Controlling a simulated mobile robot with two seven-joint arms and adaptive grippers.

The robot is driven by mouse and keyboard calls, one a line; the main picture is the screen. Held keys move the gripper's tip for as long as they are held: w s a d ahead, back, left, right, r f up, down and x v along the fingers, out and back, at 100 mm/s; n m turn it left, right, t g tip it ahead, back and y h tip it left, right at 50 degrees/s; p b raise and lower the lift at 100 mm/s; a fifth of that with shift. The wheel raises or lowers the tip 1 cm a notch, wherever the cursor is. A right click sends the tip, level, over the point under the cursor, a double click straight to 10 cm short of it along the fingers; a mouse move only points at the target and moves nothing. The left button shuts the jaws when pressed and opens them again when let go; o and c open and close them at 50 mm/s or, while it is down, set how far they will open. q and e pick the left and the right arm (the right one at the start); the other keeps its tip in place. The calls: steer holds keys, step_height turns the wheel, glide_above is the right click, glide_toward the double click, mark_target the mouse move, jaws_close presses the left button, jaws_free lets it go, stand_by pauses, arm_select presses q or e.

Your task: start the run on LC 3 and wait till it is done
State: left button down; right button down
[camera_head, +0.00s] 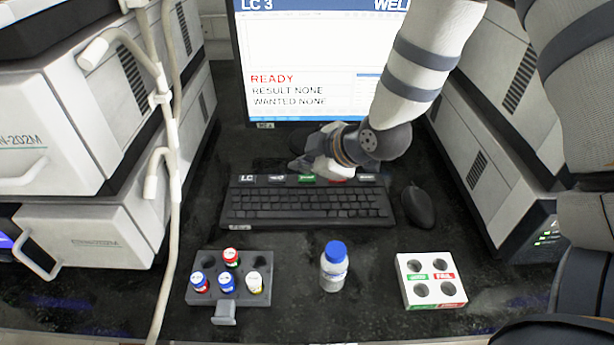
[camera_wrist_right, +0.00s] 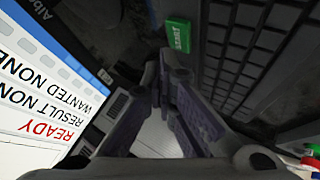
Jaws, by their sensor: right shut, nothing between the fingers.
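The LC 3 screen (camera_head: 310,60) stands at the back and reads READY, RESULT NONE, WANTED NONE; the same lines show in the wrist view (camera_wrist_right: 45,90). The black keyboard (camera_head: 305,206) lies in front of it, with a green key (camera_head: 307,178) in its top strip. In the wrist view the green key (camera_wrist_right: 178,36) lies just beyond the fingertips. My right gripper (camera_head: 300,168) is shut and empty over the keyboard's back edge, close to the green key; I cannot tell whether it touches. It also shows in the wrist view (camera_wrist_right: 165,65). My left gripper is out of view.
A grey rack (camera_head: 204,258) with several capped vials stands front left. A blue-capped bottle (camera_head: 333,268) stands front centre, and a white tray (camera_head: 437,292) with holes front right. A mouse (camera_head: 418,207) lies right of the keyboard. White instruments flank both sides.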

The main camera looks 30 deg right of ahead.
mark_target(305, 180)
steer(key=shift+f, duration=0.1)
steer(key=shift+f, duration=0.3)
steer(key=shift+f, duration=0.45)
stand_by(0.6)
steer(key=shift+r, duration=0.1)
steer(key=shift+r+p, duration=0.3)
steer(key=shift+r, duration=0.5)
steer(key=shift+r, duration=2.45)
stand_by(3.2)
